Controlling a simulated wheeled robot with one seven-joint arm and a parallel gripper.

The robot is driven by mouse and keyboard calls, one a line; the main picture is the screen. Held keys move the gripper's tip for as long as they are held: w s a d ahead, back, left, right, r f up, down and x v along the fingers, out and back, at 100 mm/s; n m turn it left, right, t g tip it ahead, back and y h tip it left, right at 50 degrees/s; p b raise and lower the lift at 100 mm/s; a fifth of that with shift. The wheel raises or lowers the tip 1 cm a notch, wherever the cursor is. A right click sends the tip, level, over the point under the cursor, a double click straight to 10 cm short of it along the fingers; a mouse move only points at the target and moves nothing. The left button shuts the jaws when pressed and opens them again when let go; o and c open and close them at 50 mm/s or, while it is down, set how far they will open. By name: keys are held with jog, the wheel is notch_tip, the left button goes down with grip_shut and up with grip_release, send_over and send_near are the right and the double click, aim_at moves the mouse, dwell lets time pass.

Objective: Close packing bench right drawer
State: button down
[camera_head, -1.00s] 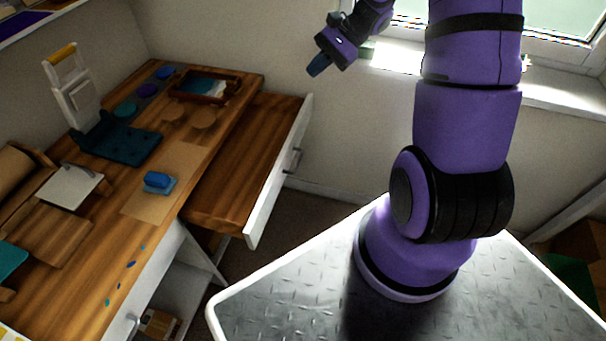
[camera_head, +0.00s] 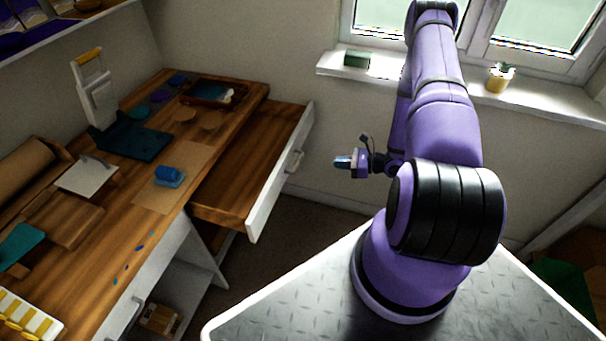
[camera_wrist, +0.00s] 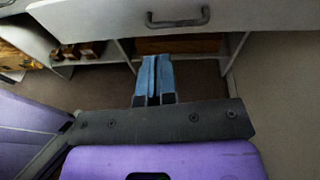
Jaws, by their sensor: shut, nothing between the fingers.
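The packing bench's right drawer (camera_head: 282,177) is pulled out from the wooden bench (camera_head: 117,232), its white front and handle (camera_head: 294,161) facing my side. In the wrist view a white drawer front (camera_wrist: 250,16) with a dark handle (camera_wrist: 178,18) spans the top of the picture. My gripper (camera_head: 342,162) is to the right of the drawer front in the head view, apart from it, with its blue fingers pointing left toward it. In the wrist view the fingers (camera_wrist: 154,78) are together with nothing between them, below the handle in the picture.
Open shelves (camera_wrist: 110,50) show under the drawer front in the wrist view. A windowsill (camera_head: 450,90) with a potted plant (camera_head: 500,77) stands behind my arm.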

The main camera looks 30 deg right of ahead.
jog(key=w+a+f+m, duration=0.1)
jog(key=w+a+f, duration=0.5)
jog(key=w+a, duration=0.2)
jog(key=shift+w+a+t+h, duration=0.35)
jog(key=shift+w+t+h, duration=0.05)
jog(key=shift+w, duration=0.05)
dwell(0.4)
send_over(247, 164)
jog(key=shift+s+d, duration=0.15)
jog(key=shift+s, duration=0.1)
jog(key=shift+w+r, duration=0.15)
jog(key=shift+w+a+r, duration=0.1)
jog(key=shift+a, duration=0.1)
jog(key=shift+d, duration=0.1)
